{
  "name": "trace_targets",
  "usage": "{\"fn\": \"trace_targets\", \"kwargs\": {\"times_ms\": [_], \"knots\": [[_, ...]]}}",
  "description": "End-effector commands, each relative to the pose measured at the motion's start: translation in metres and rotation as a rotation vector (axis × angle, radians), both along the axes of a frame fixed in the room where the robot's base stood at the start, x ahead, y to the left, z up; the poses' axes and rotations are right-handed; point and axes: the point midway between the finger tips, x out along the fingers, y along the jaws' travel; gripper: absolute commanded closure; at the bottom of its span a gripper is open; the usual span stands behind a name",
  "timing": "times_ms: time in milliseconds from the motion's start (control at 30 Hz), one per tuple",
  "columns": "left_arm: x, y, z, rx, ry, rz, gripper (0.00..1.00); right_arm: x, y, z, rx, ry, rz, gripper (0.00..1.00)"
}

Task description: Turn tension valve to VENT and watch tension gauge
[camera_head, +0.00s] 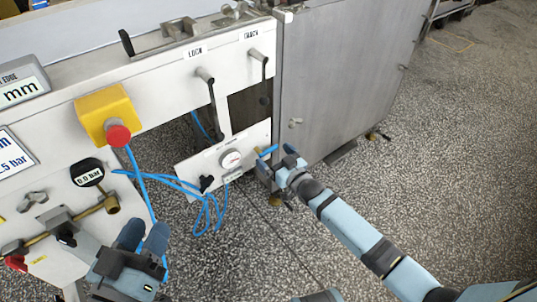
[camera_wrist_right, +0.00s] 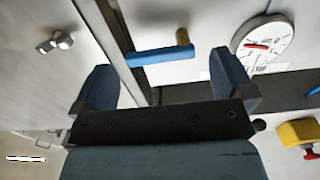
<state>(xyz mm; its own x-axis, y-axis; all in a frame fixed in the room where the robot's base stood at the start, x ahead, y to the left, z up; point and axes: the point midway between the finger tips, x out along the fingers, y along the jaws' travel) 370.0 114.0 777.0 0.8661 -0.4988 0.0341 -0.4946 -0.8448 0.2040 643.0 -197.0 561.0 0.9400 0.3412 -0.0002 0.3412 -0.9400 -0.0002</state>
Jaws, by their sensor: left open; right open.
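A round white dial gauge (camera_head: 231,158) sits on the lower white panel; it also shows in the right wrist view (camera_wrist_right: 265,43), with a red mark on its face. Right of it a short blue handle-like piece (camera_head: 268,151) sticks out near the panel's right end. In the right wrist view this blue piece (camera_wrist_right: 160,53) has a brass end and lies ahead of and between my open fingers. My right gripper (camera_head: 280,157) is open beside it; contact cannot be told. No VENT lettering is readable. My left gripper (camera_head: 143,237) is open and empty at lower left.
A black knob (camera_head: 206,184) and looping blue hoses (camera_head: 205,205) are left of the gauge. A steel cabinet (camera_head: 345,75) stands right. Speckled floor is clear.

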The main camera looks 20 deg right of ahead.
Motion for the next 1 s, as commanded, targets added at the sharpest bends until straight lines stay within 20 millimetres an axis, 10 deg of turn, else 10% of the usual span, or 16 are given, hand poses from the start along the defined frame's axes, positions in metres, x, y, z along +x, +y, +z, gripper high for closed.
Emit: {"fn": "trace_targets", "kwargs": {"times_ms": [567, 800, 1000], "knots": [[0.0, -0.002, -0.018, 0.029, 0.053, -0.019, 0.57, 0.032, 0.012, 0.0, 0.0, 0.0, 0.0, 0.0], [0.0, -0.002, -0.018, 0.029, 0.053, -0.019, 0.57, 0.031, 0.012, 0.0, 0.0, 0.0, 0.0, 0.47], [0.0, -0.002, -0.017, 0.028, 0.051, -0.018, 0.57, 0.031, 0.012, 0.0, 0.007, 0.002, 0.0, 0.47]]}}
